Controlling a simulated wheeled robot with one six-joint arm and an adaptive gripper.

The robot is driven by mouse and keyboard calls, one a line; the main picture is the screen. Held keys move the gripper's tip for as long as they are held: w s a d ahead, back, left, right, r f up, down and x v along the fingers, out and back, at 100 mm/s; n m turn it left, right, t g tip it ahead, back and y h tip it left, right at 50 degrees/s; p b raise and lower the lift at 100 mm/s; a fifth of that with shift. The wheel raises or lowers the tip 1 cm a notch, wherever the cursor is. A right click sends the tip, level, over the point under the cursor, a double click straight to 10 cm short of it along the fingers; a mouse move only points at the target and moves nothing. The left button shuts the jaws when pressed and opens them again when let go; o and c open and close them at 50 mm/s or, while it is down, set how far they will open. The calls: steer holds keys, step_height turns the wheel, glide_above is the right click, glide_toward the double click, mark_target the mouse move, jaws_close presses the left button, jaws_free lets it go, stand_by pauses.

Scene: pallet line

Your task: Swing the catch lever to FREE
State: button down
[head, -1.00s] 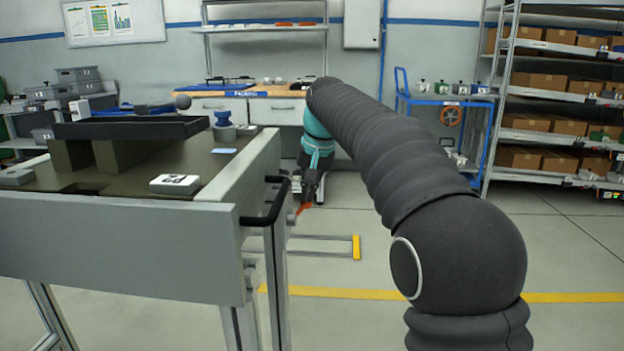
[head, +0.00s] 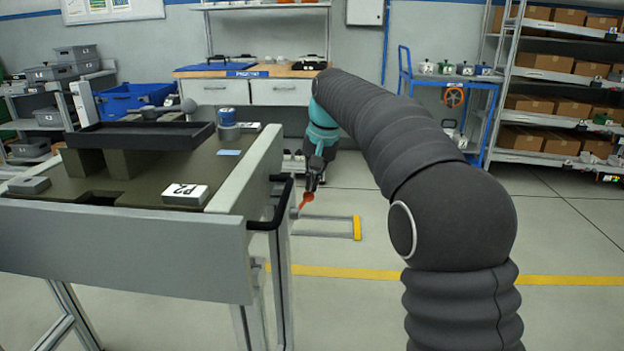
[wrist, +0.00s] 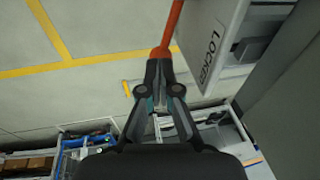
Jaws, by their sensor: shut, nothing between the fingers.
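The orange-red catch lever (wrist: 173,26) runs from the top edge of the wrist view down to my fingertips. In the head view a small part of the lever (head: 306,201) shows beside the cart's right side. My gripper (wrist: 164,62) is shut with nothing held, its tips at the lever's lower end; I cannot tell whether they touch it. In the head view my gripper (head: 311,186) points down just above the lever. No FREE mark is visible.
The cart (head: 120,245) fills the left, with a black handle (head: 272,222) close to my gripper. On it are a black tray (head: 140,136) and a P2 block (head: 185,194). A workbench (head: 250,72) stands behind. Open floor lies to the right.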

steer(key=v, duration=1.3)
step_height(320, 180, down, 10)
steer(key=s+d+n+t, duration=0.1)
steer(key=d, duration=0.1)
steer(key=s+d+f+t, duration=0.1)
steer(key=s+d+f, duration=0.2)
steer(key=s, duration=0.8)
steer(key=s+d+f+t+h, duration=0.1)
steer(key=s+d+f, duration=0.3)
steer(key=s+d, duration=0.3)
steer(key=s+d+f+h, duration=0.1)
steer(key=s+d+f, duration=0.3)
steer(key=s, duration=1.1)
steer(key=shift+s+d+m+t, duration=0.4)
steer(key=shift+d, duration=0.4)
